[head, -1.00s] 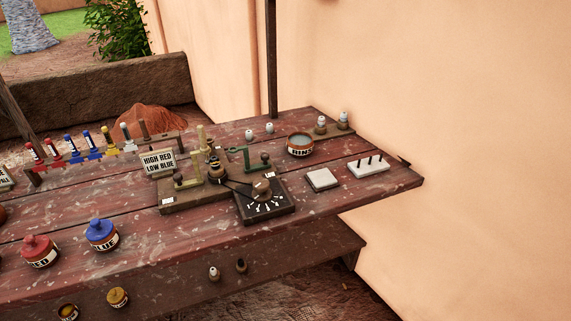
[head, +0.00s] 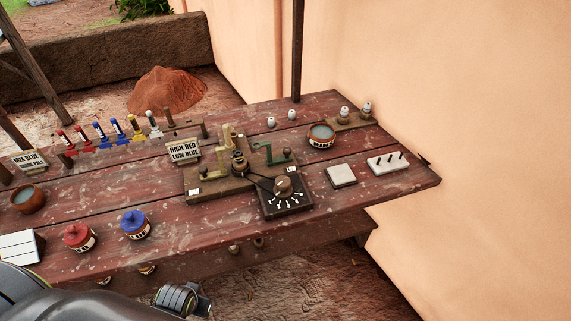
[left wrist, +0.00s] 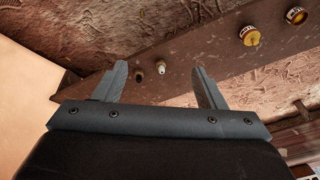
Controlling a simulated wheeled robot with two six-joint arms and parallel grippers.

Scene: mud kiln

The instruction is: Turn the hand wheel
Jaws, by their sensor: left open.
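No part is plainly marked as the hand wheel. On the table, a dark square dial board (head: 287,206) with white marks carries a brown round knob (head: 283,185). Left of it, a wooden base (head: 205,190) bears a small dark round piece (head: 239,160), upright posts and a yellowish lever. A green crank-like handle (head: 275,157) stands behind the dial board. My left arm enters the head view at the bottom left, low in front of the table. My left gripper (left wrist: 159,68) shows in the left wrist view, open and empty, apart from the mechanism. My right gripper is not in view.
The table (head: 185,255) holds a red pot (head: 78,237), a blue pot (head: 135,223), a grey-filled bowl (head: 321,136) and a pale block (head: 341,175). Several coloured tools stand along the back. Small jars sit on a lower shelf. A wall rises on the right.

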